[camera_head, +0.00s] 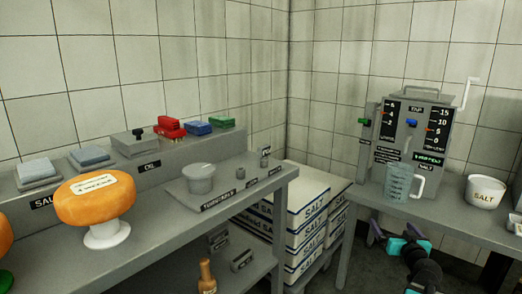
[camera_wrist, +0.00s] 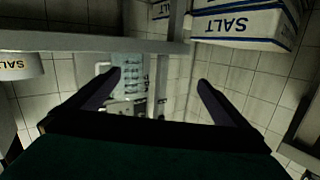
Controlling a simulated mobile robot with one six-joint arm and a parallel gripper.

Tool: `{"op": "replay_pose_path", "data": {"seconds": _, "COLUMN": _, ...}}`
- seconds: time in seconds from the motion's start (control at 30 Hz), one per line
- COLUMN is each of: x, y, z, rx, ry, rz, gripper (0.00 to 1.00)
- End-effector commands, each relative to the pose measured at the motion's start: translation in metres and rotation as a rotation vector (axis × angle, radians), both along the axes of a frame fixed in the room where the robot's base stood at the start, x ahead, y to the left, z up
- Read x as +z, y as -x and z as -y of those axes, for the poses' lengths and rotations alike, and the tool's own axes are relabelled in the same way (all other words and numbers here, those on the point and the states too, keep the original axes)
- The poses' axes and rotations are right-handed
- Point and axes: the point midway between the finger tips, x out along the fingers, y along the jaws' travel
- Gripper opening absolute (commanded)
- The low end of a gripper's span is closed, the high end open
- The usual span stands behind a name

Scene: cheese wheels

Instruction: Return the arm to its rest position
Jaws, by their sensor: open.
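My gripper (camera_wrist: 158,80) is open and empty in the wrist view, its two dark fingers spread wide apart. That view is upside down, with nothing between the fingers within grasp. In the head view, part of my black and teal arm (camera_head: 418,268) shows low at the lower right, by the front edge of the right-hand table (camera_head: 450,218). The arm is folded down there, in front of the table and below the measuring jug. Much of it is cut off by the bottom of the picture.
A clear jug (camera_head: 399,184), a grey machine (camera_head: 408,125) and a white salt bowl (camera_head: 484,192) stand on the right table. An orange cheese wheel (camera_head: 95,203) sits on a white stand on the left bench (camera_head: 150,240).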

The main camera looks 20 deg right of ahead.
Motion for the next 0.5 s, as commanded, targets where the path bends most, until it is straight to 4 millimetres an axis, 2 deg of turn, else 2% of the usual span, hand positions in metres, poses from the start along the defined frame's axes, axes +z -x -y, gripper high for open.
{"op": "replay_pose_path", "data": {"seconds": 0.03, "x": -0.002, "y": -0.015, "z": -0.019, "rx": 0.032, "ry": -0.01, "rz": -0.018, "gripper": 1.0}}
{"op": "replay_pose_path", "data": {"seconds": 0.2, "x": -0.028, "y": -0.051, "z": -0.076, "rx": 0.133, "ry": -0.029, "rz": -0.088, "gripper": 1.0}}
{"op": "replay_pose_path", "data": {"seconds": 0.37, "x": -0.055, "y": -0.076, "z": -0.137, "rx": 0.238, "ry": -0.041, "rz": -0.166, "gripper": 1.0}}
{"op": "replay_pose_path", "data": {"seconds": 0.5, "x": -0.081, "y": -0.091, "z": -0.194, "rx": 0.335, "ry": -0.057, "rz": -0.24, "gripper": 1.0}}
